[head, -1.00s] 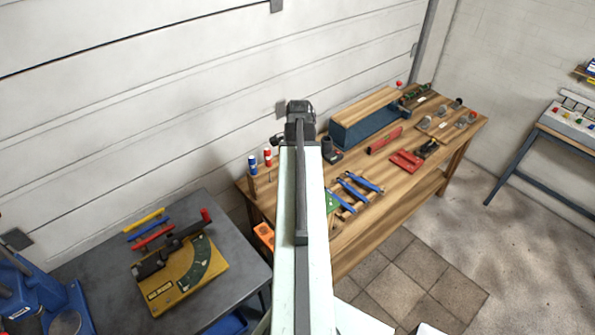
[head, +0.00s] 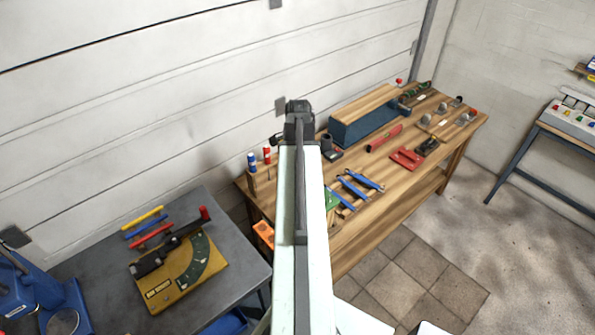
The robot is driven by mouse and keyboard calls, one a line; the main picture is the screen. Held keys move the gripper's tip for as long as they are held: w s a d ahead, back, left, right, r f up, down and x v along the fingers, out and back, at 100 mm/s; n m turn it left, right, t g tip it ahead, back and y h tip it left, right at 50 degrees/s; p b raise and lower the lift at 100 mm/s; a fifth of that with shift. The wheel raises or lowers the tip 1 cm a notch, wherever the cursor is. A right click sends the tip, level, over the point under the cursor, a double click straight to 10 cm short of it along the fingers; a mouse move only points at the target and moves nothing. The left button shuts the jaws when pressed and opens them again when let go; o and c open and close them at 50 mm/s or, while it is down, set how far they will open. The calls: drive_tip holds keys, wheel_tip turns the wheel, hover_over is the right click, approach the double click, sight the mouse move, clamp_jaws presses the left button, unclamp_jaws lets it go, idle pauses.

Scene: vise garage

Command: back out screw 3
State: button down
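No single screw can be made out as screw 3; details on the wooden workbench (head: 385,205) are too small to tell. Two upright screwdriver-like tools, one with a blue and white handle (head: 252,161) and one with a red and white handle (head: 267,155), stand at the bench's left end. My arm rises through the middle of the head view and hides part of the bench. The dark end of my arm shows near the wall, but my gripper's fingers cannot be made out.
The bench holds a blue toolbox with a wooden top (head: 370,117), blue-handled pliers (head: 358,182), a red tool (head: 406,158) and several grey knobs. A grey table (head: 90,262) at left carries a yellow angle device (head: 178,275). Tiled floor lies open at lower right.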

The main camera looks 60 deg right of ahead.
drive_tip(key=shift+f+b, duration=0.5)
idle(0.9)
drive_tip(key=shift+s+a+r, duration=0.1)
drive_tip(key=shift+r, duration=0.05)
idle(0.8)
drive_tip(key=shift+r+p, duration=0.25)
drive_tip(key=shift+p, duration=0.1)
idle(0.9)
drive_tip(key=shift+r+p, duration=0.5)
drive_tip(key=shift+p, duration=0.05)
wheel_tip(320, 180, up, 6)
drive_tip(key=p, duration=0.6)
drive_tip(key=shift+r, duration=0.1)
